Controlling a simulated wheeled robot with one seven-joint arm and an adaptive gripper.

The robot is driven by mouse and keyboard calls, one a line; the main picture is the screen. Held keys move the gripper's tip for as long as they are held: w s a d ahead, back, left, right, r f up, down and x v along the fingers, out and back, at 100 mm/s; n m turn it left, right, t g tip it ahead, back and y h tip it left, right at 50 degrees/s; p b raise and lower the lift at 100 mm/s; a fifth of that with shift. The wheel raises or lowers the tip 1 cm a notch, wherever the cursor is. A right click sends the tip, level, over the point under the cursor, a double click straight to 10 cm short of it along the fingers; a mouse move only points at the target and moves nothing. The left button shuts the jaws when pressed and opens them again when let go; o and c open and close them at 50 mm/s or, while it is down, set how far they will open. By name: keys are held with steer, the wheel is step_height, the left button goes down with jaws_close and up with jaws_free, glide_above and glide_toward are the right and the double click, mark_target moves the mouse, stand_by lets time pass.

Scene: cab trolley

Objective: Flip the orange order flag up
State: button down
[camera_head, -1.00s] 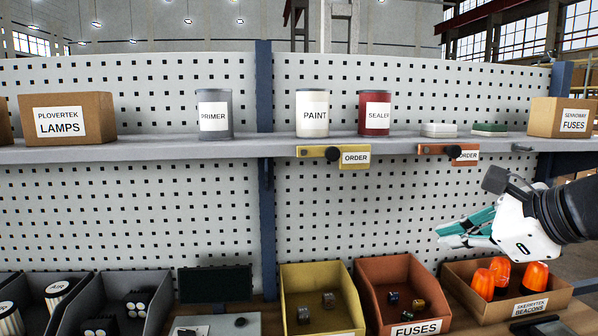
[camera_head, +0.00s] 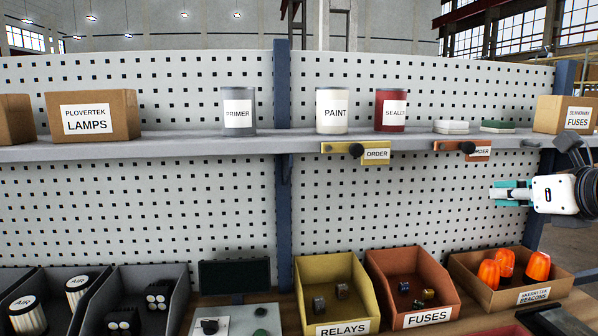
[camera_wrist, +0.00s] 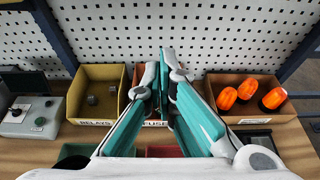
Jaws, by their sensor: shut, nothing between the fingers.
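The orange order flag (camera_head: 448,146) is a flat plate on the front edge of the shelf, with a black knob and a white ORDER label at its right. It hangs level along the shelf edge. A yellow order flag (camera_head: 340,148) of the same kind is to its left. My gripper (camera_head: 496,193) is below and to the right of the orange flag, apart from it, in front of the pegboard. In the wrist view my gripper (camera_wrist: 166,62) points toward the pegboard with its fingers together and empty. Neither flag shows in the wrist view.
The shelf (camera_head: 200,142) carries a primer can (camera_head: 238,112), a paint can (camera_head: 332,112), a sealer can (camera_head: 391,112) and boxes. Below are a yellow relays bin (camera_head: 312,262), an orange fuses bin (camera_head: 385,258) and a beacons box (camera_head: 470,280). The pegboard between is clear.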

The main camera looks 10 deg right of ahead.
mark_target(468, 152)
steer(key=w+r+p, duration=0.1)
steer(key=w, duration=0.7)
steer(key=shift+w+a, duration=0.15)
